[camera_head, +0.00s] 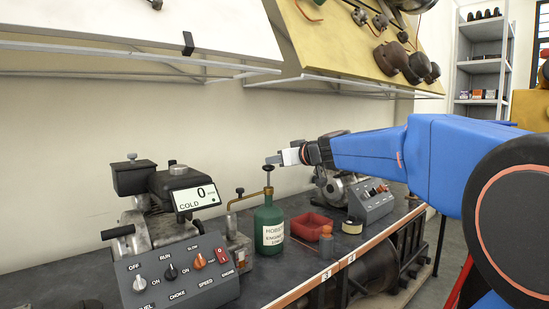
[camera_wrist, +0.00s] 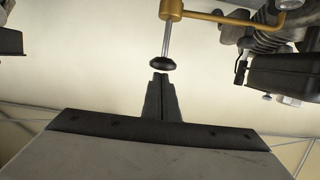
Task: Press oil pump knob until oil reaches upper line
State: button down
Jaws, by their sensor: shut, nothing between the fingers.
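The oil pump is a green bottle (camera_head: 269,228) with a white label and a brass spout, standing on the bench. Its black round knob (camera_head: 268,168) tops a thin upright stem. In the wrist view, which looks upside down, the knob (camera_wrist: 162,63) and its metal stem show at top centre. My gripper (camera_head: 272,160) is shut and empty, with its fingertips just above the knob. In the wrist view the closed fingertips (camera_wrist: 160,77) point at the knob with a small gap seeming to remain. I cannot make out the oil level or an upper line.
An engine with a control panel (camera_head: 178,275) and a "COLD" display (camera_head: 196,197) stands left of the pump. Shelves hang above.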

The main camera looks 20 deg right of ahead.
jog(key=shift+f, duration=1.9)
jog(key=s+d+r, duration=0.3)
jog(key=s+r, duration=0.4)
jog(key=s, duration=0.2)
jog(key=shift+d, duration=0.15)
dwell(0.4)
notch_tip(320, 180, up, 3)
jog(key=shift+s+r, duration=0.1)
